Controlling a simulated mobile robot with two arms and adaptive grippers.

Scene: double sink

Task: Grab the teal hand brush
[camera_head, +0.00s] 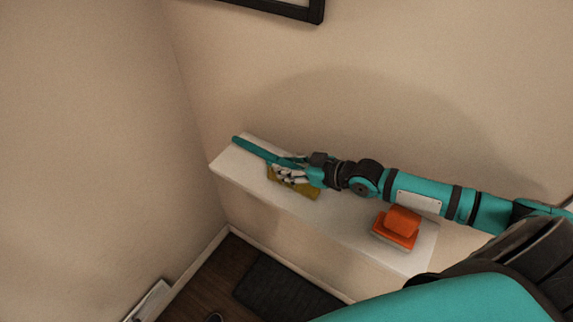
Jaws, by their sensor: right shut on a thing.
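The teal hand brush (253,147) is at the left end of a white ledge. Its long teal handle points to the upper left, toward the ledge's back left corner. My right gripper (288,170) reaches in from the right and is shut on the brush. The gripper's fingers hide part of the brush, and I cannot tell whether the brush rests on the ledge or is lifted off it. My left gripper does not show.
An orange brush or block (396,227) stands farther right on the white ledge (345,222). Walls close in behind and at left. A dark mat (285,290) lies on the floor.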

